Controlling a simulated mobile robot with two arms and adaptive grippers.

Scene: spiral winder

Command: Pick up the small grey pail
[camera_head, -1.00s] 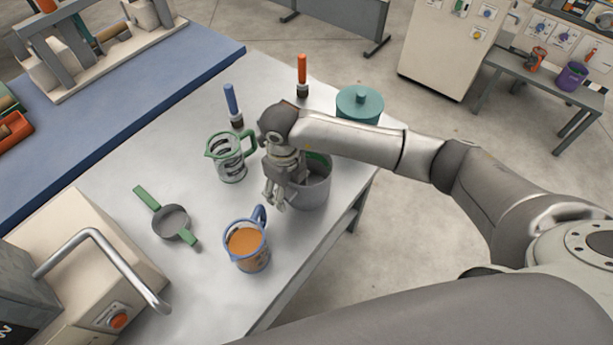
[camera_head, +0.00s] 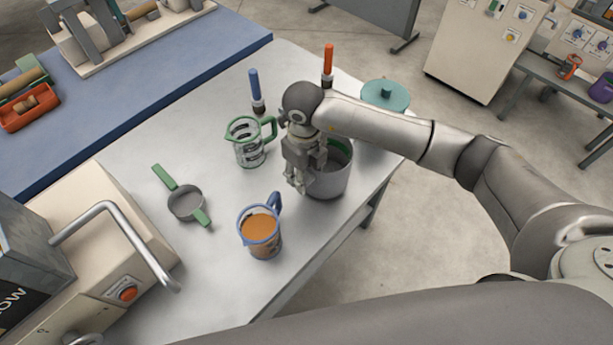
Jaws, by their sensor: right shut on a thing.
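The small grey pail (camera_head: 334,183) stands near the right edge of the pale table, with a green band showing inside its rim. My right gripper (camera_head: 299,183) points down at the pail's left side. Its fingers are shut on the pail's wall at the rim and hide part of that side. The pail looks upright; I cannot tell whether its base touches the table. My left gripper is not in view.
Close left are a green-handled glass jug (camera_head: 246,152) and a blue-rimmed jug of orange liquid (camera_head: 261,236). A green-handled strainer (camera_head: 186,203) lies further left. A blue-handled brush (camera_head: 256,90), an orange-handled brush (camera_head: 328,65) and a teal lidded pot (camera_head: 386,94) stand behind.

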